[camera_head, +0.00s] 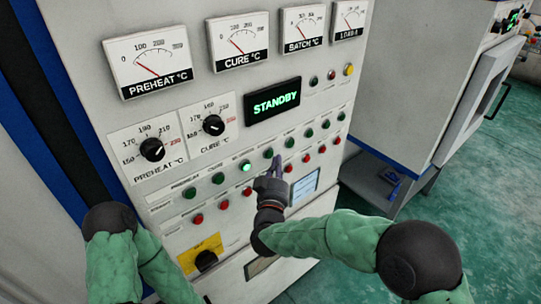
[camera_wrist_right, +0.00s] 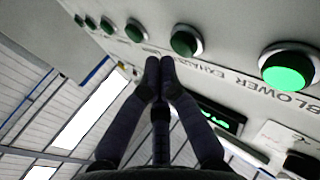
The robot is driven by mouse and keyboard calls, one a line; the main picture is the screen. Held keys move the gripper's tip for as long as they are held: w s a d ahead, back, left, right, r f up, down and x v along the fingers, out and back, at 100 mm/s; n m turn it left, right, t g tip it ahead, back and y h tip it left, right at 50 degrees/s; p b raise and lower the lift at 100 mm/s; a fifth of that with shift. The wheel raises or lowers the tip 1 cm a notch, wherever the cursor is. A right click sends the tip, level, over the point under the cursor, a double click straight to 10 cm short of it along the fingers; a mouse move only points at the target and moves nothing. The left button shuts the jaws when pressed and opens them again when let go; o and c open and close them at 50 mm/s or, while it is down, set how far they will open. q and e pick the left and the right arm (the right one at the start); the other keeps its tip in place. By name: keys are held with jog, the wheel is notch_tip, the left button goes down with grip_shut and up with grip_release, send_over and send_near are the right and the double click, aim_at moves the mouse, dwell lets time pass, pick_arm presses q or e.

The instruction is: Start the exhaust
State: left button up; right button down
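The control panel (camera_head: 215,245) has a row of green buttons above a row of red ones. In the right wrist view, the green button (camera_wrist_right: 186,41) by the label reading EXHAUST is unlit; it also shows in the head view (camera_head: 268,153). Beside it, the green button by the BLOWER label (camera_wrist_right: 288,68) is lit, also in the head view (camera_head: 246,165). My right gripper (camera_head: 274,168) is shut and empty, its fingertips (camera_wrist_right: 160,66) close to the exhaust button. I cannot tell whether they touch the panel. My left arm is at lower left; its gripper is out of view.
A display (camera_head: 272,101) reads STANDBY. Two black knobs (camera_head: 213,125) and several gauges (camera_head: 147,60) sit above the buttons. A red button (camera_head: 247,191) and a yellow-plated switch (camera_head: 204,261) lie below. A grey cabinet (camera_head: 425,80) stands right; green floor (camera_head: 490,215) is open there.

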jog(key=shift+w, duration=0.1)
jog(key=shift+w+a, duration=0.25)
jog(key=shift+w+a+b, duration=0.25)
jog(key=shift+w+b, duration=0.05)
jog(key=shift+w, duration=0.05)
dwell(0.9)
dwell(0.3)
jog(key=shift+s+d, duration=0.5)
jog(key=shift+s, duration=0.2)
jog(key=shift+s+d, duration=0.1)
jog(key=shift+s+d, duration=0.7)
jog(key=shift+s, duration=0.3)
jog(key=shift+s+d, duration=0.7)
jog(key=shift+s, duration=0.25)
dwell(0.5)
